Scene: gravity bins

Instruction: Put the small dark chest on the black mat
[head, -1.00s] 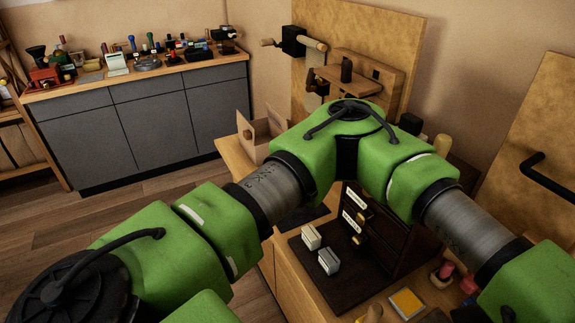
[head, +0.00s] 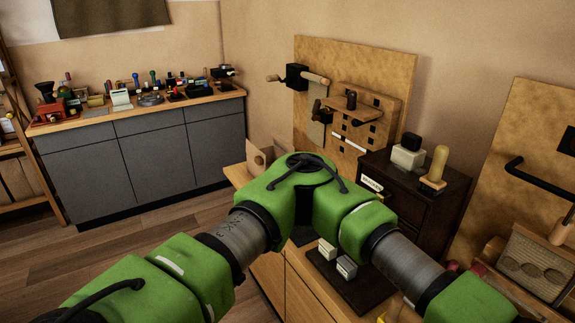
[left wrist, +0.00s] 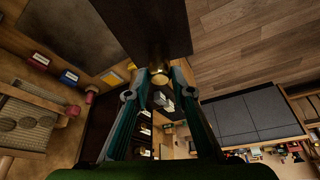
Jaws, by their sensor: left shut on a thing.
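My left arm crosses the head view, but its gripper is outside that picture. In the left wrist view my left gripper (left wrist: 160,76) is shut at the tan, round knob of a dark brown, flat-sided thing, which I take to be the small dark chest (left wrist: 130,22). Only part of it shows, close beyond the fingertips. In the head view a black patch, which looks like the black mat (head: 304,238), shows on the bench just behind my arm, mostly hidden. My right gripper is in neither view.
A dark drawer cabinet (head: 430,205) stands on the bench with a grey block and a wooden-handled tool on top. In front of it, a dark board (head: 362,296) carries two pale boxes (head: 346,266). Grey cupboards (head: 150,155) stand across open floor.

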